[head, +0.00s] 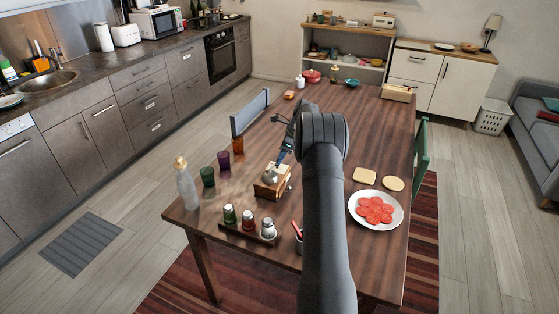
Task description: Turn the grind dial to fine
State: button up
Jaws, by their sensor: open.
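A small wooden box with a rounded metal top (268,189), which looks like a grinder, stands on the wooden table left of my arm. I cannot make out a grind dial or its setting at this size. My gripper (281,157) is open and points down just above the metal top. I cannot tell whether its fingertips touch the metal. My arm covers the part of the table to the right of the box.
A tray (232,233) with several shakers stands in front of the box. Coloured glasses (223,160) and a clear bottle (187,185) stand to the left. A plate of red slices (355,213) and two bread slices (364,175) lie right of my arm.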

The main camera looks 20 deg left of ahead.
aim_at(277, 166)
jog(key=shift+x, duration=1.6)
grip_shut()
jog(key=shift+n, duration=0.3)
jog(key=n, duration=0.1)
jog(key=n+g, duration=0.1)
jog(key=n, duration=0.2)
jog(key=shift+w+a+f+g+h, duration=0.1)
jog(key=shift+w+g+h, duration=0.15)
jog(key=shift+g+h, duration=0.15)
jog(key=shift+a+n+g+h, duration=0.1)
jog(key=shift+n+g+h, duration=0.35)
jog(key=shift+n, duration=1.85)
